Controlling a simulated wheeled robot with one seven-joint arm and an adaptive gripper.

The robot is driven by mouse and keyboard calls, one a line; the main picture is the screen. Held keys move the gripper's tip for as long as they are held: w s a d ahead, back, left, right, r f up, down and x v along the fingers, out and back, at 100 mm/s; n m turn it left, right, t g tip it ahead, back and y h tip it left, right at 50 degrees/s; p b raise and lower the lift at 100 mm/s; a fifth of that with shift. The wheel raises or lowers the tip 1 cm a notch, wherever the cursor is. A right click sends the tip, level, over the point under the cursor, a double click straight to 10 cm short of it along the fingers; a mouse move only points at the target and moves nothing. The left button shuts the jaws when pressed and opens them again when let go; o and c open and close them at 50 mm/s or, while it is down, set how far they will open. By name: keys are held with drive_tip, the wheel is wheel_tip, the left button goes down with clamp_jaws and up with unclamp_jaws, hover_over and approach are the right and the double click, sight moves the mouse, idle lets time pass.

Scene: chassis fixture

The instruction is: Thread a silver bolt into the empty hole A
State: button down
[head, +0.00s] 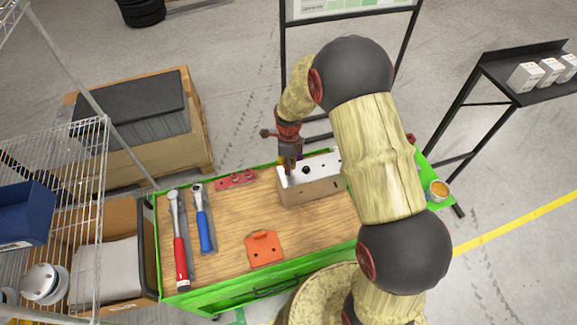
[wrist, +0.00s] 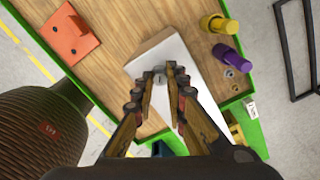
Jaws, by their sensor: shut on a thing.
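The chassis block (head: 309,193) stands on the wooden bench top, with a pale plate on its upper face and a dark round spot on that face. Its pale top also shows in the wrist view (wrist: 190,62). My gripper (head: 289,168) points down over the block's left end in the head view. In the wrist view my gripper (wrist: 160,76) is shut on a small silver bolt (wrist: 159,74), seen end-on between the fingertips. The fingers hide what lies under the bolt. I cannot make out hole A or whether the bolt touches the plate.
An orange bracket (head: 264,248), a red part (head: 236,180), a blue-handled ratchet (head: 204,224) and a red-handled wrench (head: 180,250) lie on the bench.

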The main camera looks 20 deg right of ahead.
drive_tip(key=shift+f, duration=0.45)
drive_tip(key=shift+f+b, duration=0.2)
drive_tip(key=shift+b, duration=0.15)
drive_tip(key=n, duration=0.5)
drive_tip(key=shift+s+f, duration=0.1)
drive_tip(key=shift+s, duration=0.05)
drive_tip(key=n, duration=0.5)
drive_tip(key=shift+s+f+b, duration=0.1)
drive_tip(key=shift+b, duration=0.25)
